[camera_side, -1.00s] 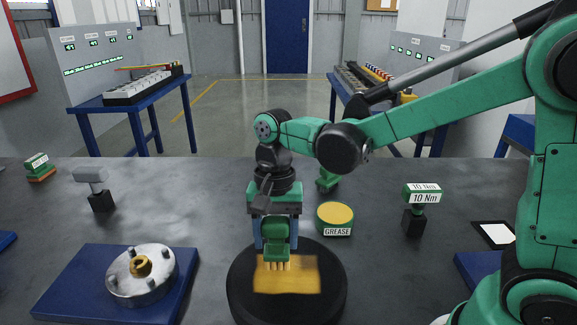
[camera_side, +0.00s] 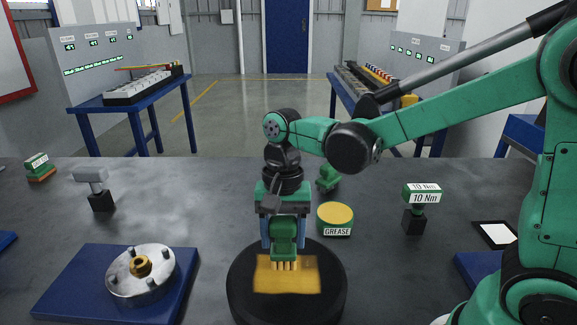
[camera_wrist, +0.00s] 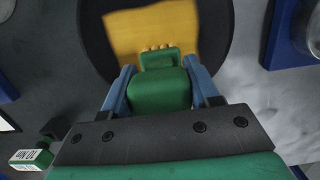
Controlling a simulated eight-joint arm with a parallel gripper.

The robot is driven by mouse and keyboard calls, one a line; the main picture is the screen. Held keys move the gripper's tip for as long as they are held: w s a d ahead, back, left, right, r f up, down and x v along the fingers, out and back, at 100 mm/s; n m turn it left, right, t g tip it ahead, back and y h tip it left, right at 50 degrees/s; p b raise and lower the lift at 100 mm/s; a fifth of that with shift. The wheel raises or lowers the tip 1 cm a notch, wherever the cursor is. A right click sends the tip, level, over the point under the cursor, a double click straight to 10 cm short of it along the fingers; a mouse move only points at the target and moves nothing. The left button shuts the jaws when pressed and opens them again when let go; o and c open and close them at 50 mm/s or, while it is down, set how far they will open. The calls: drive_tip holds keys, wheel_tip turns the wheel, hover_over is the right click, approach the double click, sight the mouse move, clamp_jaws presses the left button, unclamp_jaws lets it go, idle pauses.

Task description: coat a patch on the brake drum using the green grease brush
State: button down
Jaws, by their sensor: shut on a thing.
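The brake drum (camera_side: 240,292) is a black round drum at the front centre of the table. A yellow grease patch (camera_side: 300,283) covers part of its top, and it also shows in the wrist view (camera_wrist: 185,22). The green grease brush (camera_side: 284,232) is upright in my gripper (camera_side: 284,238), with its yellow bristles on or just over the patch; contact is hard to tell. In the wrist view, my gripper's blue fingers (camera_wrist: 161,90) are shut on the brush's green body (camera_wrist: 160,88). The grease tin (camera_side: 335,217), with a yellow top, stands behind the drum to the right.
A hub (camera_side: 150,285) with a brass centre sits on a blue plate (camera_side: 70,285) at left. A grey-headed tool (camera_side: 92,178) stands behind it. A green 10 Nm tool (camera_side: 421,195) stands at right. A small green object (camera_side: 328,178) stands behind the grease tin.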

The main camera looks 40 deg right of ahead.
drive_tip(key=shift+s+d, duration=0.15)
drive_tip(key=shift+w+a, duration=1.15)
wheel_tip(320, 180, up, 6)
idle(0.3)
idle(0.6)
